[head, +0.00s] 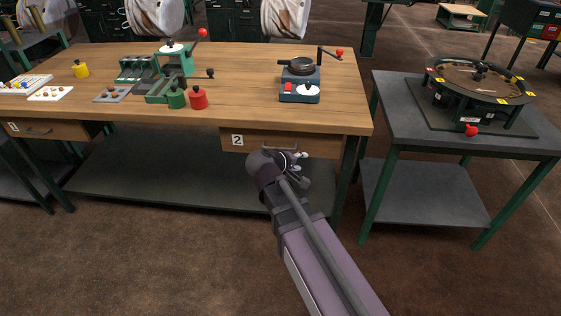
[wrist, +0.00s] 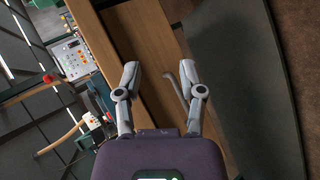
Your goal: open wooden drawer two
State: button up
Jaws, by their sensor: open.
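Wooden drawer two (head: 320,146), marked with a "2" label, sits under the right part of the workbench's front edge and looks shut. Its metal handle (head: 266,148) is partly hidden by my gripper (head: 302,158) in the head view. In the wrist view, my gripper (wrist: 158,75) is open, with its two fingers spread before the drawer front (wrist: 150,55). The grey handle (wrist: 176,92) shows between the fingers, closer to the right one. I cannot tell whether a finger touches it.
The wooden workbench (head: 240,112) carries a green machine (head: 170,68), red and green pots and a dark device (head: 300,82). Drawer one (head: 50,129) is at the left. A grey side table (head: 400,105) stands right. The floor in front is clear.

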jog(key=a+f+n+t+b, duration=0.2)
jog(key=a+t+b, duration=0.1)
jog(key=a, duration=0.3)
jog(key=a+f+n+t+b, duration=0.2)
jog(key=a+n+b, duration=0.1)
jog(key=a+b, duration=0.3)
jog(key=shift+w+a+t+y, duration=0.3)
jog(key=shift+w+a+t, duration=0.1)
jog(key=shift+w+a, duration=0.1)
jog(key=b+x, duration=0.2)
jog(key=x, duration=1.1)
jog(key=shift+w+d+f, duration=0.15)
jog(key=shift+w+f, duration=0.05)
jog(key=shift+w, duration=0.15)
